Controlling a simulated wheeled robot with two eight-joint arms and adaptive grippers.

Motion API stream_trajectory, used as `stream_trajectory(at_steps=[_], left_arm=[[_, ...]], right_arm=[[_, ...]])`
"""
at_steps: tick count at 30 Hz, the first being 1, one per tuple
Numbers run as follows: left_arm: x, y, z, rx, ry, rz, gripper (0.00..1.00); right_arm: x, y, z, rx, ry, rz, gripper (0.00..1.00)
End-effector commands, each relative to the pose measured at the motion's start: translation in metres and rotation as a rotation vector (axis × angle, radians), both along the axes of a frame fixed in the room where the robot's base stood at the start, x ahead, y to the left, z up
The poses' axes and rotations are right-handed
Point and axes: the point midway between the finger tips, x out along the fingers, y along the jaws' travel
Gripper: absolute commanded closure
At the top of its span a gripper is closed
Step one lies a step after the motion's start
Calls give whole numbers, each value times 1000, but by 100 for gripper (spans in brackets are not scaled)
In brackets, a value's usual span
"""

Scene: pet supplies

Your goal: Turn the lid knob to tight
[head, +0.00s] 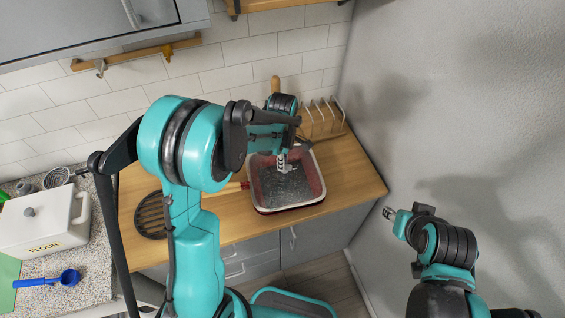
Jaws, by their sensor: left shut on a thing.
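A squarish container (312,191) with red walls and a pale rim stands on the wooden counter, its middle dark grey and glossy. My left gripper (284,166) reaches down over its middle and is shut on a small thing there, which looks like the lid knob. The fingers hide the knob, so its turn position cannot be read. My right gripper (389,213) hangs at the right, off the counter near the grey wall, apart from the container. Its fingers are too small to tell open from shut.
A wooden rack (322,118) stands behind the container. A round black trivet (151,215) lies left on the wooden counter (350,185). A white flour box (45,226) and a blue scoop (50,279) are on the speckled counter. The grey wall bounds the right side.

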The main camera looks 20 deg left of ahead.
Motion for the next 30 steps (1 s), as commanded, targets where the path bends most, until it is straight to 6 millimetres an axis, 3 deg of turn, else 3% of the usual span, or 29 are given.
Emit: stream_trajectory(at_steps=[30], left_arm=[[6,-3,-1,-2,1,-940,100]], right_arm=[[0,0,-39,0,0,0,60]])
